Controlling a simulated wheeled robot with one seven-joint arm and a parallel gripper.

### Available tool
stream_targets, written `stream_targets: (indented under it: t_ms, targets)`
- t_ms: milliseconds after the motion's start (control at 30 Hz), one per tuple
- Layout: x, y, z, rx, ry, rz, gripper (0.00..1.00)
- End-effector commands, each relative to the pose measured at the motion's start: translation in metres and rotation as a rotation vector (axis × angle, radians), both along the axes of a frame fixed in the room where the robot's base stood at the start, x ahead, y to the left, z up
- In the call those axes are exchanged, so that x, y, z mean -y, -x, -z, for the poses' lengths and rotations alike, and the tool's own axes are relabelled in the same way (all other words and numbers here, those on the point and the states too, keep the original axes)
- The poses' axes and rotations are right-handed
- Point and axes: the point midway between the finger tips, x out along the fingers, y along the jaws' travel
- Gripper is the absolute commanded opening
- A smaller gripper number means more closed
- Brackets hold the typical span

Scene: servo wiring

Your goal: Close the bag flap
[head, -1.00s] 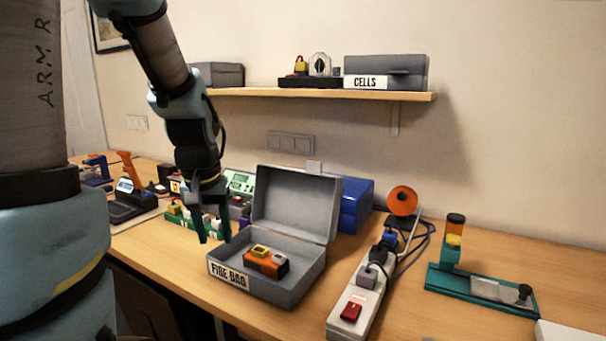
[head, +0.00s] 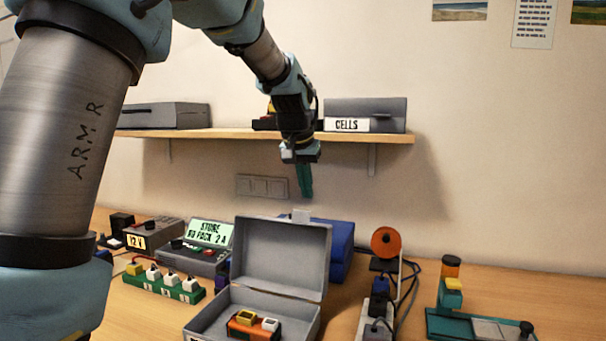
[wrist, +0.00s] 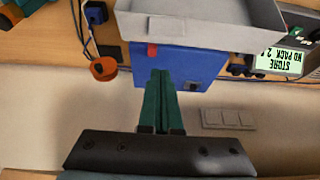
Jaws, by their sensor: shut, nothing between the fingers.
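The grey fire bag box (head: 210,314) stands on the bench with its lid, the flap (head: 282,252), raised upright at the back. An orange pack (head: 252,325) with yellow and white blocks on top lies inside it. My gripper (head: 305,192) is shut and empty, above and behind the raised flap, in front of the wall below the shelf. In the wrist view the closed green fingers (wrist: 161,76) point toward a blue case, with the back of the flap (wrist: 205,30) just beyond. The box's front label is cut off in the head view.
The blue case (head: 335,245) stands directly behind the box. A power strip (head: 375,310) with plugs, cables and an orange reel (head: 385,242) is to the right. A display unit (head: 205,240) is to the left. The shelf (head: 240,135) is close to my gripper.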

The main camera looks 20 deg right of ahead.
Motion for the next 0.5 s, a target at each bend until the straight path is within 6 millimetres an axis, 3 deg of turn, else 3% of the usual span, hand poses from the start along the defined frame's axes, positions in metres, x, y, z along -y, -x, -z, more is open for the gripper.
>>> stream_targets:
  t_ms: [233, 500]
  targets:
    - [0.012, -0.013, 0.041, -0.003, -0.002, -0.001, 0.00]
    - [-0.009, 0.010, 0.031, 0.000, 0.001, -0.001, 0.00]
